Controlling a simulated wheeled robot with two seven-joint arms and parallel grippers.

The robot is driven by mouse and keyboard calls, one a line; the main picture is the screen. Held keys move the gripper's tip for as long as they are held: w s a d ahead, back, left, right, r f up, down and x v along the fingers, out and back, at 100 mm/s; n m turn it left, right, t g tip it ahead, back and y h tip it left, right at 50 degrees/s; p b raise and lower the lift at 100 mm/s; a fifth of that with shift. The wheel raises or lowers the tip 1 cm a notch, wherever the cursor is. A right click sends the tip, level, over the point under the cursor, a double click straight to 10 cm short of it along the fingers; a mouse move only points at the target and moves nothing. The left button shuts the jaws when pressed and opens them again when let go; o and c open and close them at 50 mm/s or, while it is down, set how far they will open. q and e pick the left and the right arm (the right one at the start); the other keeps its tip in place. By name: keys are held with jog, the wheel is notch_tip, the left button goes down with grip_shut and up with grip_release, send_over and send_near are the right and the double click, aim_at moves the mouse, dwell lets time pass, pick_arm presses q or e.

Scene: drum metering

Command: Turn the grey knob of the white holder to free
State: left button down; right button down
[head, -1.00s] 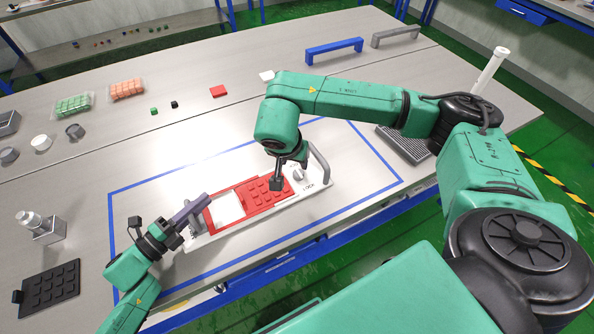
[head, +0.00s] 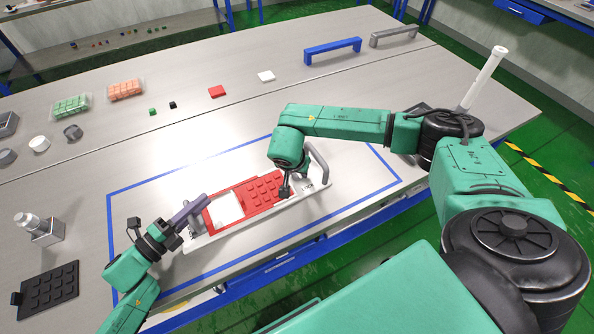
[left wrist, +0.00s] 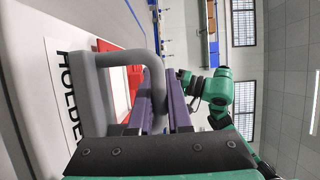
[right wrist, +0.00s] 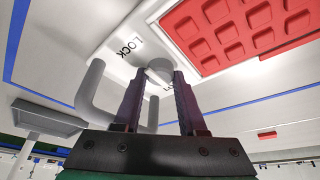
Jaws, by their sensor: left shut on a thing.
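The white holder (head: 235,227) lies inside the blue outline on the table, with a red studded block (head: 262,192) and a white pad in it. The left wrist view shows part of its lettering. My left gripper (left wrist: 158,92) is shut on the holder's grey left-end handle (left wrist: 95,90). My right gripper (right wrist: 158,76) is open above the right end, its two fingertips on either side of the grey knob (right wrist: 160,65). The word LOCK shows beside the knob; another label is mostly hidden by the fingers. I cannot tell the knob's exact angle. My right arm hides the knob in the head view.
The holder's right-end handle (right wrist: 92,90) stands close beside my right gripper. A black studded pad (head: 50,287) and a metal fixture (head: 40,228) are at the left. Blue (head: 333,50) and grey (head: 393,37) bars stand at the back.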

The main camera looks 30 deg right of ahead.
jog(key=shift+m, duration=0.4)
jog(key=m, duration=0.1)
jog(key=m+g, duration=0.1)
jog(key=m, duration=0.1)
jog(key=shift+w+m+g+h, duration=0.15)
jog(key=shift+m+g+h, duration=0.15)
jog(key=shift+h, duration=0.1)
jog(key=m, duration=0.2)
jog(key=m+g, duration=0.1)
jog(key=m, duration=0.1)
jog(key=shift+w+a+g+h, duration=0.1)
jog(key=shift+g+h, duration=0.2)
jog(key=m+g, duration=0.1)
jog(key=m, duration=0.4)
jog(key=shift+w+g, duration=0.1)
jog(key=shift+g, duration=0.3)
jog(key=shift+w+m+g+y, duration=0.1)
jog(key=shift+m+g+y, duration=0.25)
jog(key=shift+m, duration=0.8)
jog(key=shift+m+g+y, duration=0.35)
jog(key=shift+m, duration=0.8)
jog(key=c, duration=0.7)
grip_release()
jog(key=shift+c, duration=0.2)
